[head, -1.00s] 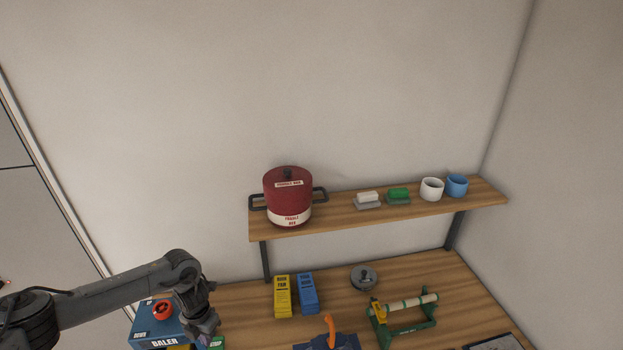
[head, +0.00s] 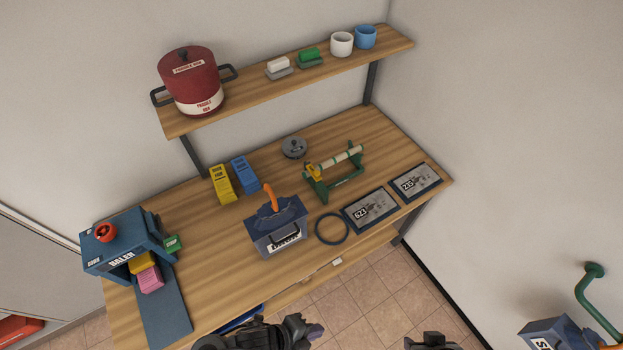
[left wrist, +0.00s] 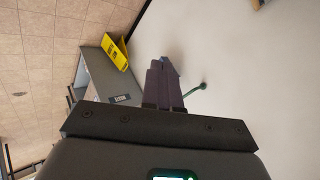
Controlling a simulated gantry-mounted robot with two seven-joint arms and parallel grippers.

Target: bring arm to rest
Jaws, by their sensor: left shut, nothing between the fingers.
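My left gripper (head: 314,331) is at the bottom edge of the head view, in front of the workbench and over the tiled floor. In the left wrist view its purple-grey fingers (left wrist: 164,82) are together, with nothing between them. It touches none of the bench objects. A dark part shows at the bottom edge to its right; I cannot tell what it is. My right gripper is not clearly in view.
The wooden bench (head: 200,270) holds a blue baler (head: 155,238), a blue box with an orange handle (head: 278,240) and a green roller stand (head: 335,185). A shelf (head: 250,92) above carries a red pot (head: 190,80). Tiled floor (head: 385,300) is clear in front.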

